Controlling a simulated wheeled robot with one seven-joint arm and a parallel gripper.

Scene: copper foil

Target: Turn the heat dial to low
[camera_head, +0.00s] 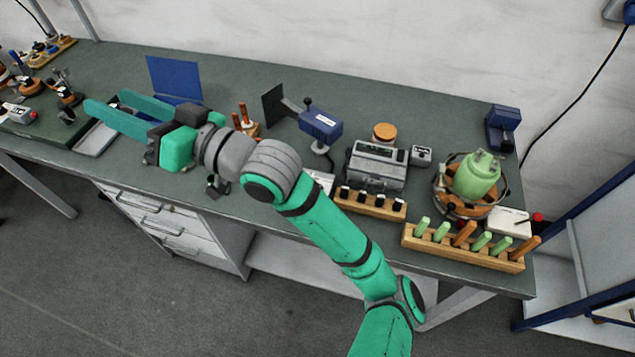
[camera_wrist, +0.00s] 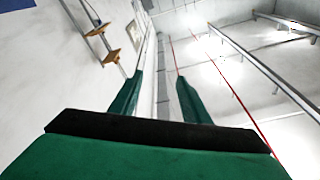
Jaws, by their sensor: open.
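My gripper (camera_head: 107,101) is open and empty, its two green fingers pointing left above the left part of the bench. In the wrist view the fingers (camera_wrist: 158,78) stand apart with only wall and shelving beyond. I cannot make out a marked heat dial. A grey box-shaped device (camera_head: 378,166) with controls on its front stands mid-bench, well to the right of my gripper. A small grey box (camera_head: 421,156) is beside it. A white box (camera_head: 508,221) with a red knob (camera_head: 538,217) is at the right end, by a green vessel (camera_head: 474,177). Dial settings are too small to read.
A wooden rack (camera_head: 465,247) with green and orange handles lines the front right edge. A smaller rack (camera_head: 370,204) is in front of the grey device. A blue upright panel (camera_head: 174,79) and a blue device (camera_head: 320,123) stand behind my arm.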

